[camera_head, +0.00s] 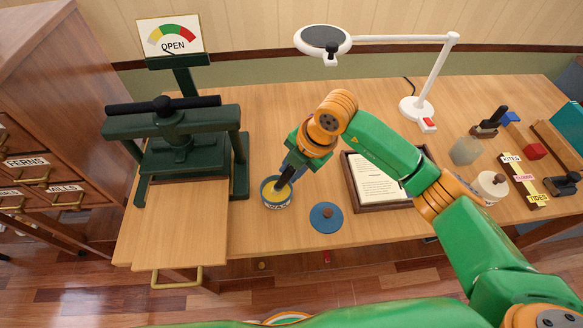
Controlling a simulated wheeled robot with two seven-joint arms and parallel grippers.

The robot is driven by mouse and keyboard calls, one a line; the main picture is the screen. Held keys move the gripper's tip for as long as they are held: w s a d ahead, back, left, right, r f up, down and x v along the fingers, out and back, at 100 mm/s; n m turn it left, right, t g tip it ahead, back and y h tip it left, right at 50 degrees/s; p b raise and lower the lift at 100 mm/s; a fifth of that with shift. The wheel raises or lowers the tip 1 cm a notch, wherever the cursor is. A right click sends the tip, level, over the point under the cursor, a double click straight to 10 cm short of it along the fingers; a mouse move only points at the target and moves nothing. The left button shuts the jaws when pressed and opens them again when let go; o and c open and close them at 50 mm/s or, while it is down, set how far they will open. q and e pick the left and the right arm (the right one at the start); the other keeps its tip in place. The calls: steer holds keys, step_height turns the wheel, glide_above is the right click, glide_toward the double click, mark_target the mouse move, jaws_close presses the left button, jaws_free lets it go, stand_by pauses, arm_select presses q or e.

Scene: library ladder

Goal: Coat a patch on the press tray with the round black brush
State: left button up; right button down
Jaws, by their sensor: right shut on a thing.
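My right gripper (284,182) reaches down over the round wax tin (277,204), which holds yellow wax. It is shut on a dark thing, apparently the round black brush, whose lower end is at or in the wax; the gripper hides most of it. The press tray appears to be the bare wooden board (175,230) with a brass handle, in front of the dark green press (180,160) at the left. No coated patch shows on it. My left gripper is out of view.
A blue lid (326,217) lies right of the tin. A framed page (375,180) lies behind my right arm. A white lamp (417,108), a glass jar (465,151) and small blocks stand at the right. An "OPEN" dial sign (170,37) tops the press.

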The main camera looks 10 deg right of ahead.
steer(key=shift+r+p, duration=2.9)
steer(key=shift+r, duration=0.65)
steer(key=shift+f, duration=0.1)
